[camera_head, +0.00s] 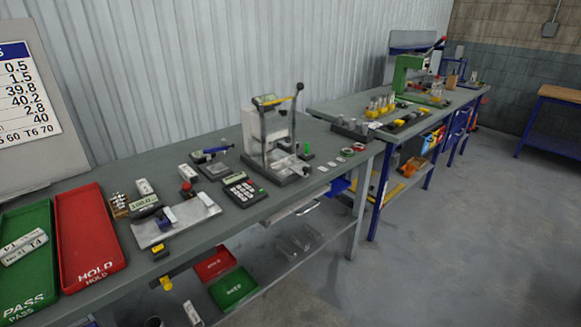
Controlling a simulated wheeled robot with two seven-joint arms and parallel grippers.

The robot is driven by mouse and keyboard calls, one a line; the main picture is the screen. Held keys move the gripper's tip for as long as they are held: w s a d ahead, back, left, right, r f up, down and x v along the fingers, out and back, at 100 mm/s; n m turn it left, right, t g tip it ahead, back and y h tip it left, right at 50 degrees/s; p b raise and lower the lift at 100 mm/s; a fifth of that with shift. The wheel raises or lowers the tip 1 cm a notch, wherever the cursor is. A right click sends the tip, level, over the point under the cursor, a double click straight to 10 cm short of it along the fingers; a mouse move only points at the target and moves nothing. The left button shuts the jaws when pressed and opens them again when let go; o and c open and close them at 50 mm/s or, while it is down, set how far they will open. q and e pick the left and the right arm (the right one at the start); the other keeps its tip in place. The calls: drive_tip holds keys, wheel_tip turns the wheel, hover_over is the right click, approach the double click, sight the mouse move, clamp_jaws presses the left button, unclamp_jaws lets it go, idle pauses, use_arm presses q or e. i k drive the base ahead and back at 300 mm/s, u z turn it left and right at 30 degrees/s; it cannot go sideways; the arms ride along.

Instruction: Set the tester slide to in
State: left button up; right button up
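A tester-like stand (256,130) with a white body, a yellow-topped head and a black-knobbed lever (297,98) stands upright on the grey runout table (228,219). At its foot is a grey base plate (289,168) that reaches toward the table's front edge. A slide seems to be part of this base. It is too small for me to tell whether it is in or out. Neither of my grippers shows in this view.
A calculator (243,189), a flat metal plate fixture (176,221), a red HOLD tray (88,238) and a green PASS tray (28,262) lie to the left. A second bench (350,105) with a green press (410,76) stands behind right.

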sight(289, 162)
drive_tip(key=k, duration=0.5)
drive_tip(key=z, duration=0.9)
drive_tip(key=i, duration=1)
drive_tip(key=u, duration=2.35)
